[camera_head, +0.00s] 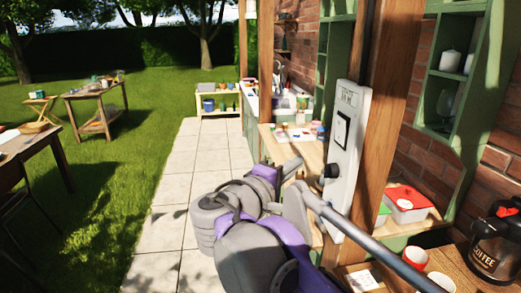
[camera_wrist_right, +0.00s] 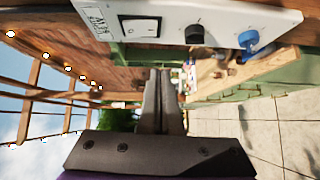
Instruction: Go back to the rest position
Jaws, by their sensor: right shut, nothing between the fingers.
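My right arm, grey and purple, reaches up from the lower middle of the head view. Its gripper (camera_head: 292,167) is just left of a white wall panel (camera_head: 349,130) on a wooden post. In the right wrist view the two dark fingers (camera_wrist_right: 161,100) lie together, shut, with nothing between them. A gap shows between fingers and panel. My left gripper is not in view.
The wooden post (camera_head: 383,70) and a green shelf (camera_head: 455,75) stand to the right. A wooden counter (camera_head: 300,155) is behind the arm. A coffee pot (camera_head: 497,245) and red cup (camera_head: 415,257) are at lower right. The paved path (camera_head: 195,160) at left is clear.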

